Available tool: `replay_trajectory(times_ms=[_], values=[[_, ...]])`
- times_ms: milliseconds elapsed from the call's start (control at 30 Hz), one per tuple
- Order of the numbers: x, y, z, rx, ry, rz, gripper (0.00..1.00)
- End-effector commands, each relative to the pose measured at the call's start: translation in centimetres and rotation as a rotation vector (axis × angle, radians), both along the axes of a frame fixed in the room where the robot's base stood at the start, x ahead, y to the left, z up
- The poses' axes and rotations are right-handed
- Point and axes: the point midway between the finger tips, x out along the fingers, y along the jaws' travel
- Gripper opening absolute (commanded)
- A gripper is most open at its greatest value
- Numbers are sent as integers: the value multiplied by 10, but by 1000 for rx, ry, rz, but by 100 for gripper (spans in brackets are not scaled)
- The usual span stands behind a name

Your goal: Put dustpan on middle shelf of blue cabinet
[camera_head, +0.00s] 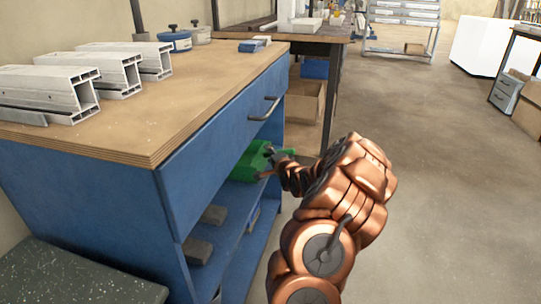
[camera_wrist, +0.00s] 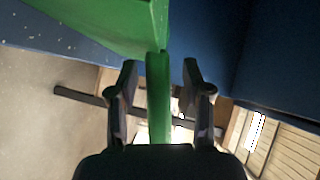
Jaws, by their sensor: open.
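The green dustpan (camera_head: 248,162) is inside the blue cabinet (camera_head: 215,140), below its drawer, over the shelf (camera_head: 238,200) at the cabinet's far end. Its underside contact with the shelf is hard to make out. My gripper (camera_head: 277,158) is at the cabinet's open front, at the handle end of the dustpan. In the wrist view my gripper (camera_wrist: 160,66) is open, with the green handle (camera_wrist: 158,100) between its two fingers. A gap shows on both sides of the handle. The dustpan's wide pan (camera_wrist: 100,22) lies beyond the fingertips at the upper left.
Two grey blocks (camera_head: 213,214) (camera_head: 198,251) lie on the shelf nearer to me. The drawer handle (camera_head: 264,108) sticks out above my gripper. Aluminium profiles (camera_head: 110,72) lie on the wooden top. A cardboard box (camera_head: 304,103) stands behind the cabinet.

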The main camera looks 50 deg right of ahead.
Motion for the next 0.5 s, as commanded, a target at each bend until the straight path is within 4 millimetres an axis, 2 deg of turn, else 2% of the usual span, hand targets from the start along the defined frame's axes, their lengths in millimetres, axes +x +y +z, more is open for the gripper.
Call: replay_trajectory(times_ms=[500], values=[[-58, 26, 12, 4, 1, -3, 50]])
